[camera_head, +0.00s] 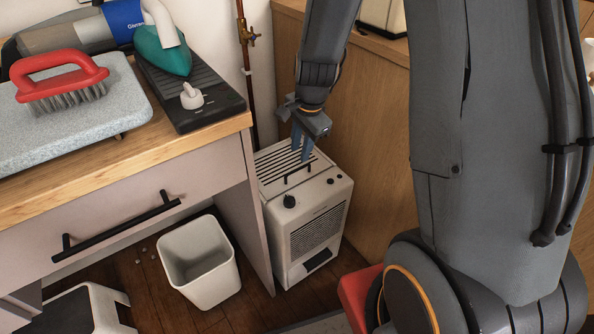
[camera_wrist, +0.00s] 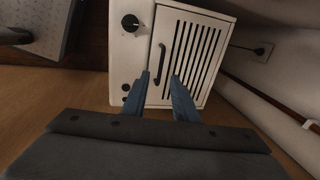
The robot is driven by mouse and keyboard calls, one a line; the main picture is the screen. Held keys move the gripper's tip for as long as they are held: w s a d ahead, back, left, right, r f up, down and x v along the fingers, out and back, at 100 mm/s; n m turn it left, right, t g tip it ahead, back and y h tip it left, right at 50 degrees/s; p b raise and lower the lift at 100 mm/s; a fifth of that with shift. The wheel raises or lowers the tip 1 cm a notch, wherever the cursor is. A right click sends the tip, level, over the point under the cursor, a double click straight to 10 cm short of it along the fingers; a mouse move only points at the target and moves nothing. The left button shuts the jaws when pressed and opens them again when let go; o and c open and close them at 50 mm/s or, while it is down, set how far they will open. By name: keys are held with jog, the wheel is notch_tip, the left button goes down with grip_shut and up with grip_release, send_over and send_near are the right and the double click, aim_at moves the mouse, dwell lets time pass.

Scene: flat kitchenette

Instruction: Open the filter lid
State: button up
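The white filter box (camera_head: 318,225) stands on the floor in the gap between the counter and the wooden panel. Its slatted filter lid (camera_head: 270,166) is on top and looks shut, lying flat. A black bar handle (camera_head: 298,173) runs along the lid's front edge. In the wrist view the lid (camera_wrist: 215,45) shows its dark slots, with the handle (camera_wrist: 161,63) beside them. My gripper (camera_wrist: 161,76) is open and empty, its blue fingers apart with the handle's lower end between them in view. In the head view my gripper (camera_head: 301,154) is just above the lid; contact cannot be told.
A white bin (camera_head: 199,262) stands on the floor left of the box. The drawer counter (camera_head: 125,152) holds a red brush (camera_head: 60,78) and other items. Copper pipes (camera_head: 246,60) run behind the box. A black knob (camera_head: 289,201) sits before the handle.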

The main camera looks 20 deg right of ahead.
jog(key=b, duration=0.2)
send_over(297, 179)
notch_tip(297, 179, down, 8)
jog(key=shift+f, duration=0.1)
grip_shut()
dwell(1.4)
